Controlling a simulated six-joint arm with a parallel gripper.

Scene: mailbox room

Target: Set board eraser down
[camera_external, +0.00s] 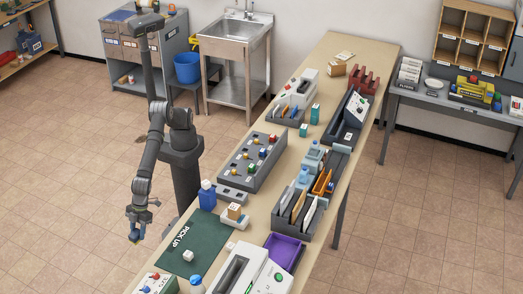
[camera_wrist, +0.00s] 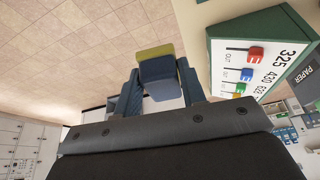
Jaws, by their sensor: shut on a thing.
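My gripper (camera_external: 138,222) hangs off the left side of the long table (camera_external: 331,60), with floor behind it in the external view. It is shut on the board eraser (camera_external: 134,236), which looks small and blue there. In the wrist view the board eraser (camera_wrist: 159,76) shows a blue-grey body with a yellow-green strip at its far end. It sits between the two fingers of my gripper (camera_wrist: 160,90). A dark green mat marked PICK UP (camera_external: 205,238) lies on the table to the right of my gripper.
A white cube (camera_external: 188,255) lies on the mat. A green-sided panel with coloured knobs (camera_external: 156,284) stands at the near table end; it also shows close on the right in the wrist view (camera_wrist: 262,75).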

